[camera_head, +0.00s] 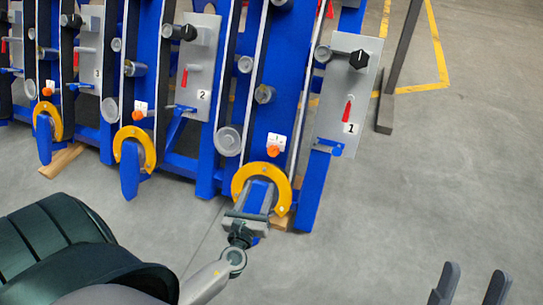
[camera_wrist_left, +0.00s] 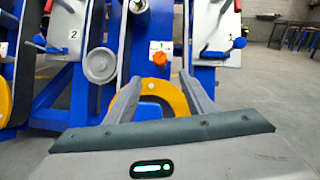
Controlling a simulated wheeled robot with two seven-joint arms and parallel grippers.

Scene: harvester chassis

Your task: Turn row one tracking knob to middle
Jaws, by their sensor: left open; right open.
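The row one plate (camera_head: 345,95), marked 1, carries a black knob (camera_head: 359,59) near its top and a red handle (camera_head: 348,110) below. An orange knob (camera_head: 273,151) sits under a small white label on the blue row frame, above a yellow ring (camera_head: 241,179). The orange knob also shows in the left wrist view (camera_wrist_left: 160,58). I cannot tell which knob is the tracking knob. My left gripper (camera_head: 260,187) is open and empty in front of the yellow ring, below the orange knob. My right gripper (camera_head: 476,268) is open and empty over the floor.
More blue rows stand to the left, with a plate marked 2 (camera_head: 200,75) and another yellow ring (camera_head: 134,149). A grey round cap (camera_head: 229,140) is left of the orange knob. A dark post (camera_head: 397,60) stands at the right.

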